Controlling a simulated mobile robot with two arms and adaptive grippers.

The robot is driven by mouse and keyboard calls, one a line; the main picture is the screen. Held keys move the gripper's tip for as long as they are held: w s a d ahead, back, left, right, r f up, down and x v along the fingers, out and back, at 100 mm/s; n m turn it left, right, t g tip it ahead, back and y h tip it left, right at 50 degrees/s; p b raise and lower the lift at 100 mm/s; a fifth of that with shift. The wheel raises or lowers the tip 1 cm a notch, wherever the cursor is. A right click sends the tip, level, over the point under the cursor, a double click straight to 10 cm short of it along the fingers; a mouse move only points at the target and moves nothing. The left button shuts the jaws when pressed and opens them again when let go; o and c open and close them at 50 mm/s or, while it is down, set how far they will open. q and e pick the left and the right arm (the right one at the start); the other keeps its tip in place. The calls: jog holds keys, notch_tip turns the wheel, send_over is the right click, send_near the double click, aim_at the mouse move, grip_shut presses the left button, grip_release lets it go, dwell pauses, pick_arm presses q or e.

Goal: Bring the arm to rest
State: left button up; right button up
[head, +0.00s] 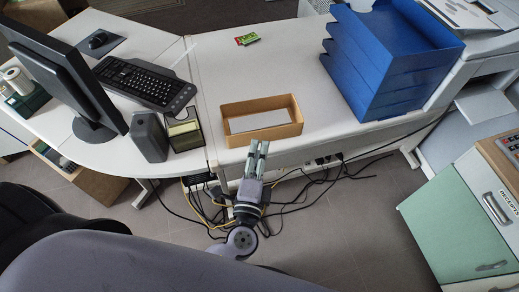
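My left gripper (258,147) reaches up from the bottom of the head view, with its arm coming in from the lower left. Its two grey fingers point toward the desk's front edge, just in front of the tan wooden tray. They look close together with nothing seen between them, but I cannot tell whether they are fully shut. My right gripper is not in view.
The wooden tray (237,138) sits at the desk edge. A blue letter-tray stack (363,78), keyboard (143,84), monitor (62,75) and green-red packet (247,39) are on the desk (225,72). Cables lie below; a green cabinet (447,222) stands right.

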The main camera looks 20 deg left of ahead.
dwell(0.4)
pick_arm(q)
jog(key=s+a+f+n+g, duration=0.1)
jog(key=s+a+f+g, duration=0.15)
jog(key=f, duration=0.75)
jog(key=s+a+f+n+g+h, duration=0.1)
jog(key=s+f+g, duration=0.3)
jog(key=f, duration=0.6)
jog(key=s+a+f+n+g, duration=0.1)
jog(key=s+f+n+g, duration=0.15)
jog(key=f, duration=0.75)
jog(key=s+a+f+n+g, duration=0.3)
jog(key=s+f, duration=0.6)
jog(key=s, duration=0.4)
jog(key=s+a+f+n+g+h, duration=0.1)
jog(key=s+a+f+n+g, duration=0.2)
jog(key=s, duration=0.9)
notch_tip(320, 180, down, 6)
jog(key=n+g, duration=0.1)
jog(key=n, duration=0.2)
jog(key=shift+s+a+g+h, duration=0.2)
jog(key=shift+s+g+h, duration=0.1)
jog(key=shift+s+g, duration=0.1)
jog(key=shift+r+n, duration=0.1)
jog(key=shift+n, duration=0.15)
jog(key=shift+w, duration=0.1)
